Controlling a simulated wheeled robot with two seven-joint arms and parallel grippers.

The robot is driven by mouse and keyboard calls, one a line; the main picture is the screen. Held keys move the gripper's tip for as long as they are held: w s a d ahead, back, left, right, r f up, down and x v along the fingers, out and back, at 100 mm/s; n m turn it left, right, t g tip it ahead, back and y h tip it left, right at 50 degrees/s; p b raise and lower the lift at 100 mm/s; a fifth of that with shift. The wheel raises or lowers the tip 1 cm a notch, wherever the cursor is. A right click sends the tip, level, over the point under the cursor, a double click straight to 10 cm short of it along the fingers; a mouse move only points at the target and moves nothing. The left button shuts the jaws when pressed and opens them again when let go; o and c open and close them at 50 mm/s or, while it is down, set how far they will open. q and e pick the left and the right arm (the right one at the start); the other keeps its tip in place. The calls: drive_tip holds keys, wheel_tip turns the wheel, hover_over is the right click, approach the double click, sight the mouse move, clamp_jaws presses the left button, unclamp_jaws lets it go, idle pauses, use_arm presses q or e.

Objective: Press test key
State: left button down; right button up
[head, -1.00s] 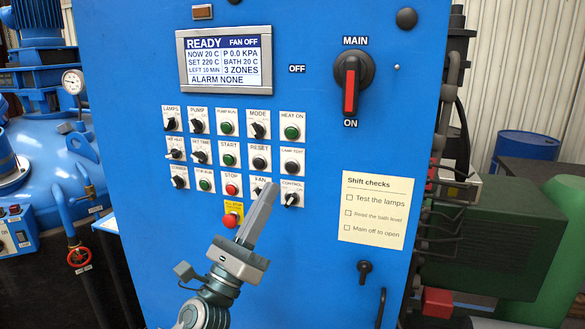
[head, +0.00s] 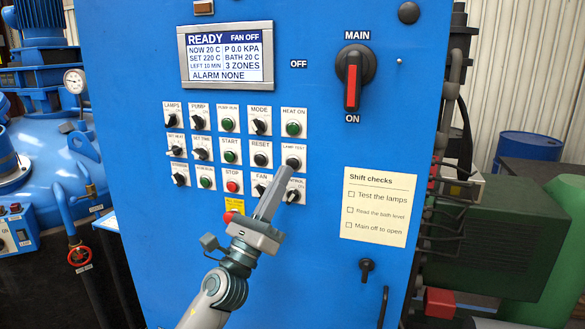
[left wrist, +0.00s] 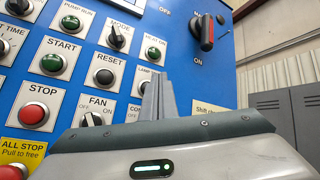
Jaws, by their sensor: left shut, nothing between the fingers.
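The lamp test key (head: 293,162) is a dark round button on a white plate, in the right column of the blue panel (head: 320,110), below the green heat on button. My left gripper (head: 288,172) is shut and empty, its fingers pointing up and right at the lower edge of that key's plate. My right gripper is not in view.
The reset button (head: 261,160) is just left, and the control knob (head: 293,195) lies beside the fingers. The red stop button (head: 232,187) and red all-stop button (head: 229,216) are close by. The main switch (head: 352,78) is upper right. The display (head: 226,55) reads READY, alarm none.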

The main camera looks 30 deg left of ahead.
use_arm(q)
drive_tip(key=shift+w+a+h, duration=0.2)
drive_tip(key=shift+w+h, duration=0.1)
drive_tip(key=shift+w, duration=0.6)
drive_tip(key=shift+w, duration=0.1)
idle(1.4)
drive_tip(key=shift+w+a, duration=0.1)
drive_tip(key=shift+w, duration=0.2)
drive_tip(key=shift+w+a+b, duration=0.1)
drive_tip(key=shift+w+b, duration=0.25)
idle(0.9)
drive_tip(key=shift+s, duration=0.2)
drive_tip(key=shift+s+d, duration=0.2)
drive_tip(key=shift+s, duration=0.35)
drive_tip(key=shift+s+p, duration=0.1)
drive_tip(key=shift+p, duration=0.2)
